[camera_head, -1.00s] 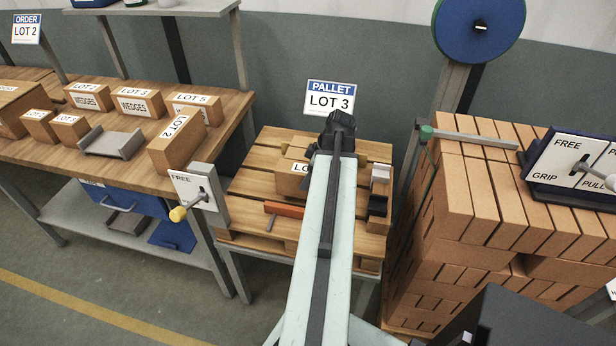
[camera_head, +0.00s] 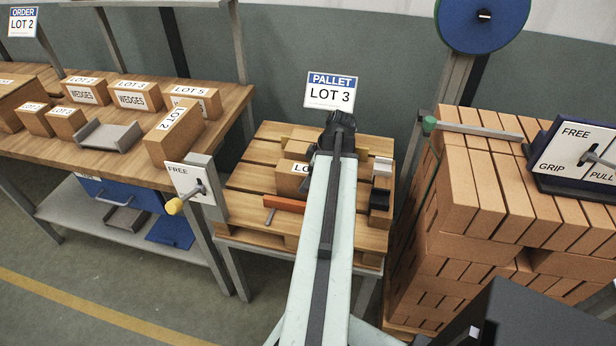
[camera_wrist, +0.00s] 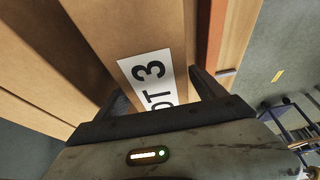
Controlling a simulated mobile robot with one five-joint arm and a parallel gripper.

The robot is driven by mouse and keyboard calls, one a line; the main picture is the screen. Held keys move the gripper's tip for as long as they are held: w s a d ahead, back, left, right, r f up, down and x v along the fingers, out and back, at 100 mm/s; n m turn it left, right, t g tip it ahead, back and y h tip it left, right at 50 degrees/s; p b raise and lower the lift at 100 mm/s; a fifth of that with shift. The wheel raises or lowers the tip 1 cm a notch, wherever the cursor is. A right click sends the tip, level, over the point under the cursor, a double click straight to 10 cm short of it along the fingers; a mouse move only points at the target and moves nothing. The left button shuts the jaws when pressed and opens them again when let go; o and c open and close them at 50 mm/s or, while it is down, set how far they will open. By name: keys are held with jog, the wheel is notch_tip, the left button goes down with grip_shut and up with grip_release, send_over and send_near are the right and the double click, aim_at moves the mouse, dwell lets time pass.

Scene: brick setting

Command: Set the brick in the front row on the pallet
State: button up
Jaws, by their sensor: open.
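The brick (camera_head: 289,183), tan with a white "LOT 3" label, stands on the wooden pallet (camera_head: 243,204), right behind an orange bar (camera_head: 287,204). The arm hides its right part. In the wrist view, the brick (camera_wrist: 105,40) lies between the two dark fingers of my gripper (camera_wrist: 160,95), its label facing up. The fingers are open, one on each side of it. Whether a finger touches it I cannot tell. In the head view, my gripper is mostly hidden behind my arm.
Another brick (camera_head: 297,148) stands behind. A lever plate marked FREE (camera_head: 190,184) is at the left, and a tall brick stack (camera_head: 480,200) at the right. A "PALLET LOT 3" sign (camera_head: 331,91) stands behind.

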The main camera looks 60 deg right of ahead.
jog(key=p+v, duration=1.1)
jog(key=shift+w+r, duration=0.1)
jog(key=shift+r, duration=0.3)
jog(key=shift+s+r, duration=0.25)
jog(key=shift+r, duration=0.05)
jog(key=shift+f, duration=0.1)
